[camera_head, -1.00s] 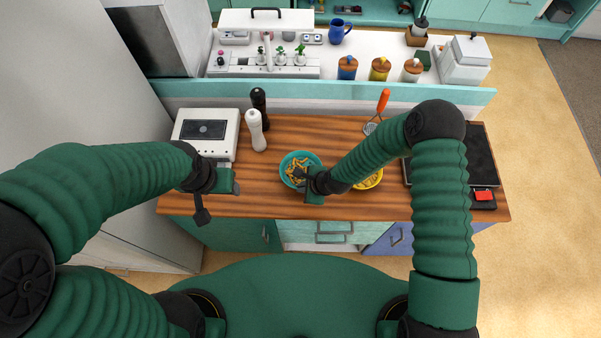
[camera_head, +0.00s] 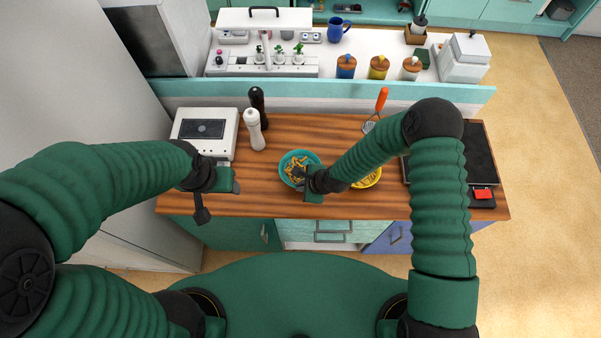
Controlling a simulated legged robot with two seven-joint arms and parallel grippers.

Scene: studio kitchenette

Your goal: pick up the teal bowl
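The teal bowl (camera_head: 287,160) stands upright on the wooden counter (camera_head: 265,203) and holds yellow pasta-like pieces. My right gripper (camera_head: 302,180) is at the bowl's near right rim, and it hides part of that side. Its fingers are small and dark here, so I cannot tell whether they are open or closed on the rim. My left gripper (camera_head: 207,205) hangs over the counter's front left edge, apart from the bowl. Its finger opening is not clear.
A yellow bowl (camera_head: 372,181) with similar pieces is partly behind my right arm. A white pepper mill (camera_head: 254,130), a black mill (camera_head: 258,100) and a white appliance (camera_head: 215,146) stand at left. An orange-handled utensil (camera_head: 381,101) is behind. A black cooktop (camera_head: 481,150) lies right.

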